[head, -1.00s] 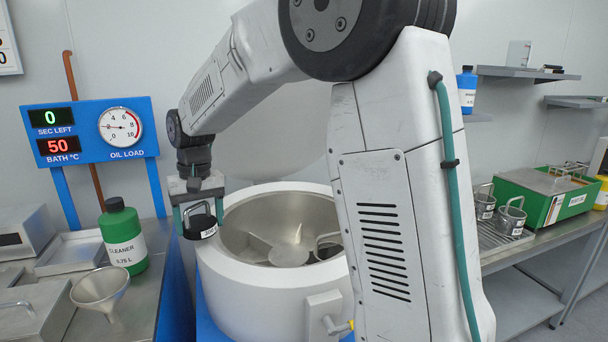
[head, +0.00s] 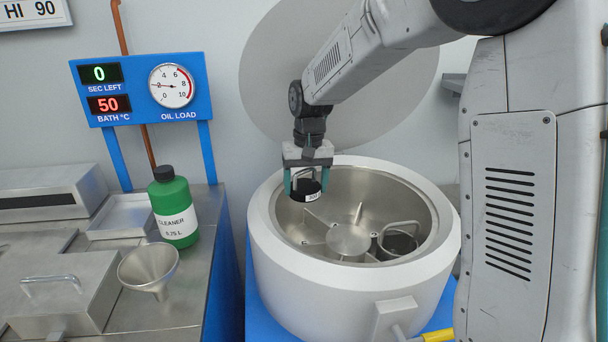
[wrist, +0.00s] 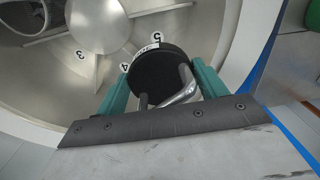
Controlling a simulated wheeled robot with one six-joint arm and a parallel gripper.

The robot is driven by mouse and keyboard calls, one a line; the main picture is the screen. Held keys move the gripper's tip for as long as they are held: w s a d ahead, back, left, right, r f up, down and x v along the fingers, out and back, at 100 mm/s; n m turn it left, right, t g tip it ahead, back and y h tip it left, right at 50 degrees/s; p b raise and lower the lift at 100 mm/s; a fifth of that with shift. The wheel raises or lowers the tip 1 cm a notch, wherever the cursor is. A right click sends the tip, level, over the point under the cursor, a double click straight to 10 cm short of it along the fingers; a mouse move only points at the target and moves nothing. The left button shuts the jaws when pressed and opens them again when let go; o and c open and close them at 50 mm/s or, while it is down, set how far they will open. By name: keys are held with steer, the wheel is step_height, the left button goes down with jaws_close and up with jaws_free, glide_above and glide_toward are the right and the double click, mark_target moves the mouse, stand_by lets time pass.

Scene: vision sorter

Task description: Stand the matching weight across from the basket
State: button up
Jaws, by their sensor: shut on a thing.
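My gripper (head: 308,182) is shut on a black round weight (head: 304,192) by its metal handle. The weight has a white label, too small to read. It hangs upright over the left back part of the white-rimmed drum (head: 262,222). In the wrist view the weight (wrist: 160,70) is between the teal fingers, near the drum marks 5 and 4; I cannot tell whether it touches the floor. A metal basket (head: 398,244) with a loop handle sits in the drum's right side, across the hub (head: 349,241). Part of it shows in the wrist view (wrist: 22,18).
Vanes divide the drum around the hub. A green cleaner bottle (head: 174,208) and a metal funnel (head: 149,268) stand on the left bench. A blue panel (head: 143,88) reads 0 seconds left and 50 °C. My arm covers the right side.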

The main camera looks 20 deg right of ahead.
steer(key=shift+f, duration=8)
steer(key=o, duration=1.3)
steer(key=shift+c, duration=0.2)
steer(key=shift+r, duration=0.1)
step_height(320, 180, up, 8)
steer(key=shift+a, duration=0.1)
